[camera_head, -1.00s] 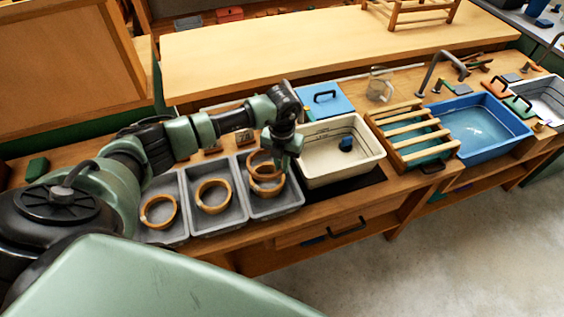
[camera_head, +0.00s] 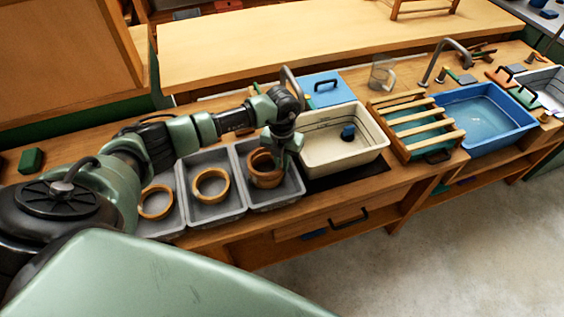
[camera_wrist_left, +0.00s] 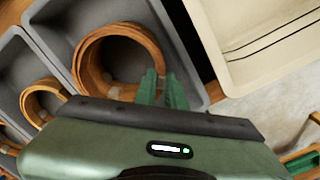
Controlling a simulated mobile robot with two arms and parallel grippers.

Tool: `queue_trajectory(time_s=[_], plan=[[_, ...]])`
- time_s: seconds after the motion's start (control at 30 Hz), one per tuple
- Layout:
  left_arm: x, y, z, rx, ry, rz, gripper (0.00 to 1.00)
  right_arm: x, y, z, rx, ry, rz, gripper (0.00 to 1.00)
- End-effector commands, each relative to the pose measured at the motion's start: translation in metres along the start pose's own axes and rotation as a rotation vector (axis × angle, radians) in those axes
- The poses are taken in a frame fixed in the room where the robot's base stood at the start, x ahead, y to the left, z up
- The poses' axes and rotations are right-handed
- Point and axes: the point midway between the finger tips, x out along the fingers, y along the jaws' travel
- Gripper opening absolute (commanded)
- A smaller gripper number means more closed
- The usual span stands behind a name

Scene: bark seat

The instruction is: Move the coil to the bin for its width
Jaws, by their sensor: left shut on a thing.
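A brown bark coil (camera_head: 258,160) is in the rightmost of three grey bins (camera_head: 289,196). My left gripper (camera_head: 289,158) points down over this bin and is shut on the coil's right wall. The left wrist view shows the gripper's green fingers (camera_wrist_left: 162,88) at the rim of the coil (camera_wrist_left: 88,64). The middle bin (camera_head: 219,216) holds one coil (camera_head: 211,186) and the left bin (camera_head: 166,228) holds one coil (camera_head: 155,203).
A cream basin (camera_head: 358,158) with a dark blue block (camera_head: 348,132) stands right of the bins. Beyond it are a slatted wooden rack (camera_head: 420,132) and a blue water tub (camera_head: 490,118). A blue lidded box (camera_head: 328,91) sits behind the basin.

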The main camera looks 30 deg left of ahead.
Motion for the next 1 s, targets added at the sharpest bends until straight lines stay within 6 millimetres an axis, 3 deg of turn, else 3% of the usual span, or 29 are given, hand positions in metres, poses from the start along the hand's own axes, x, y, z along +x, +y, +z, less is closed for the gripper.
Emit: queue_trajectory(time_s=[0.8, 0.9, 1.0], plan=[[0.0067, 0.0003, 0.0001, 0.000, 0.000, 0.000, 0.00, 0.0071, 0.0048, 0.0011, 0.000, 0.000, 0.006, 0.19], [0.0057, 0.0003, 0.0001, 0.000, 0.000, 0.000, 0.33, 0.0061, 0.0048, 0.0010, 0.000, 0.000, 0.006, 0.19], [0.0057, 0.0003, 0.0001, 0.000, 0.000, 0.000, 0.36, 0.0061, 0.0048, 0.0009, 0.000, 0.000, 0.006, 0.19]])
